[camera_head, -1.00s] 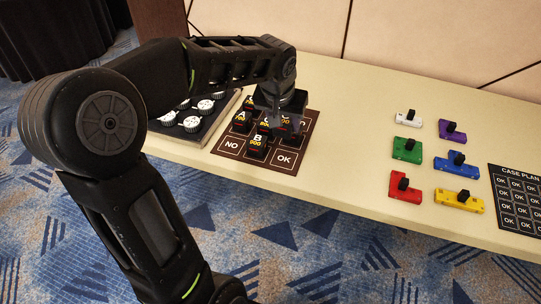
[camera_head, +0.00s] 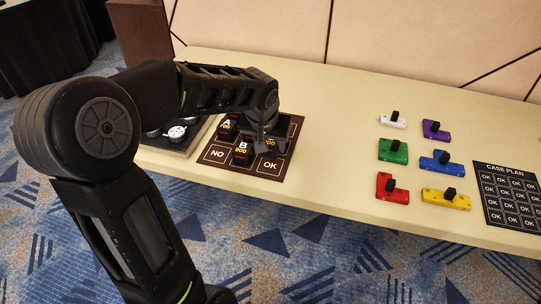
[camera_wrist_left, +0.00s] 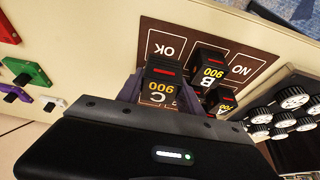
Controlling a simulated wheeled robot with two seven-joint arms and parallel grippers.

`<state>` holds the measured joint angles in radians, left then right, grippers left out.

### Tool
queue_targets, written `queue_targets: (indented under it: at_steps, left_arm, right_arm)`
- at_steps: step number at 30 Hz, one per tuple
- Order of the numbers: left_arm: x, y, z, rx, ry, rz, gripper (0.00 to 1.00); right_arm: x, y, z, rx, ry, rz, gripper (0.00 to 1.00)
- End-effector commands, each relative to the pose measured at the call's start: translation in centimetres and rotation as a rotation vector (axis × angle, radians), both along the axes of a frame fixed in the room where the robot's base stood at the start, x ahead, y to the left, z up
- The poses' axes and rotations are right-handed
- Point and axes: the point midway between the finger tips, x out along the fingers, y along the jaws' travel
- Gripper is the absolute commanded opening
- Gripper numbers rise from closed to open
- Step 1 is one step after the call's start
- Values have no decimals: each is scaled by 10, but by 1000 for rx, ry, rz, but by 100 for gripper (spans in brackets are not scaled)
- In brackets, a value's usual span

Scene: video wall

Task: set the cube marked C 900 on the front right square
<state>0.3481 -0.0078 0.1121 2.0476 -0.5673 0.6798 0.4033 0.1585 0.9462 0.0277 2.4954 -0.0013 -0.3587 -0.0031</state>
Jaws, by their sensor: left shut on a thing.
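The cube marked C 900 (camera_wrist_left: 159,90) is black with yellow print and a red bar; it is between my left gripper's fingers in the left wrist view. My left gripper (camera_head: 266,140) is shut on it, over the right side of the brown mat (camera_head: 217,153). I cannot tell if the cube touches the mat. The front right square, printed OK (camera_head: 270,165), looks bare in front of it; it also shows in the left wrist view (camera_wrist_left: 166,48). My right gripper is not in view.
The cube marked B (camera_head: 242,152) stands close left of the held cube, with the cube marked A (camera_head: 227,127) behind it. The front left square reads NO (camera_head: 217,153). Several coloured blocks (camera_head: 393,150) and a case plan board (camera_head: 507,195) lie right.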

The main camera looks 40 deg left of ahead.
Motion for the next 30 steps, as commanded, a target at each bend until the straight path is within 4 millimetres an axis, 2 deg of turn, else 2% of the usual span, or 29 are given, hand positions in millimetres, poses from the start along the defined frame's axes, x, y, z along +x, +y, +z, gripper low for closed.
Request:
queue_targets:
  at_steps: [9, 23, 24, 30]
  left_arm:
    - [-1, 0, -46, -1, 4, 0, 1]
    - [0, 0, -53, 0, 1, 0, 1]
    - [0, 0, -52, 0, 1, 0, 46]
    - [0, 0, -51, 0, 1, 0, 62]
  right_arm:
    - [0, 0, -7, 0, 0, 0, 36]
    - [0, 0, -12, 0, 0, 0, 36]
    - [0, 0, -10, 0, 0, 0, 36]
    - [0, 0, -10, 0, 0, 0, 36]
